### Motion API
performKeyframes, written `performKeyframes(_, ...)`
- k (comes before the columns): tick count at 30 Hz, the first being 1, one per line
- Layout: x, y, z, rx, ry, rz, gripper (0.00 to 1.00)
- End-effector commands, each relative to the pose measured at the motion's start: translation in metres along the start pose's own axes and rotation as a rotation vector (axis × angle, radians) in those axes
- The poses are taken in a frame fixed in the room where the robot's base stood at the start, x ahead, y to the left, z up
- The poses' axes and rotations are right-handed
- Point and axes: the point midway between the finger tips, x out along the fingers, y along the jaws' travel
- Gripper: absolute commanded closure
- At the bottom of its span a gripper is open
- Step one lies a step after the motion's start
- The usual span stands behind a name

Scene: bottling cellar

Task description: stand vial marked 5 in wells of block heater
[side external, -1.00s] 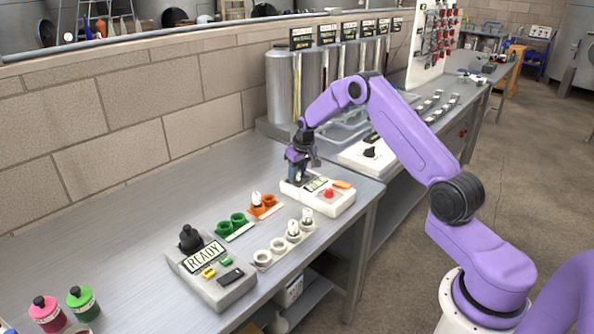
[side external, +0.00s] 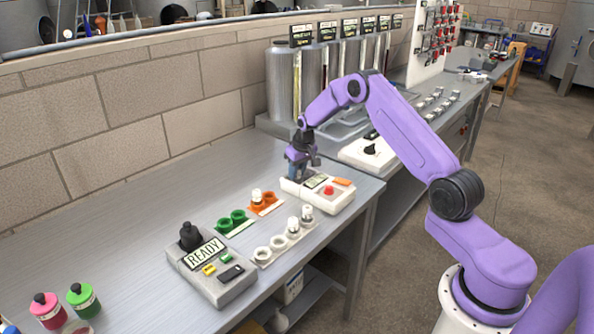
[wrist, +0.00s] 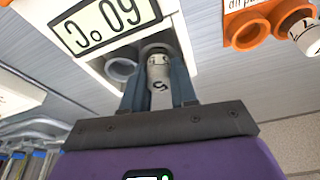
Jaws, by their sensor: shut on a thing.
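The block heater (side external: 335,198) is a white box with a display, a red knob and an orange switch, near the bench's front edge. In the wrist view its display (wrist: 108,22) reads 60 °C, and one open well (wrist: 120,69) is empty. My gripper (side external: 300,172) is over the heater's left end. In the wrist view my gripper (wrist: 158,90) is shut on a pale vial marked 5 (wrist: 159,72), between its two fingers. The vial lines up with the other well; its far end is at the well's mouth. How deep it sits is hidden.
An orange rack (side external: 266,205) with one vial, a green rack (side external: 234,224) and a white rack (side external: 278,249) with two vials stand left of the heater. A grey READY box (side external: 211,275) is nearer.

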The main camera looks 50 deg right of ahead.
Motion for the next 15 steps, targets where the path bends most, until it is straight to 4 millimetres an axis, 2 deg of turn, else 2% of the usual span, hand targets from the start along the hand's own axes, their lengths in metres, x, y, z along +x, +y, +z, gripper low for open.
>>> performKeyframes(5, 0.0019, 0.0000, 0.0004, 0.000, 0.000, 0.000, 1.00)
performKeyframes(6, 0.0018, 0.0000, 0.0004, 0.000, 0.000, 0.000, 0.63)
performKeyframes(8, 0.0017, -0.0001, 0.0003, 0.000, 0.000, 0.000, 0.43)
performKeyframes(15, 0.0018, -0.0039, 0.0003, -0.004, -0.001, -0.003, 0.43)
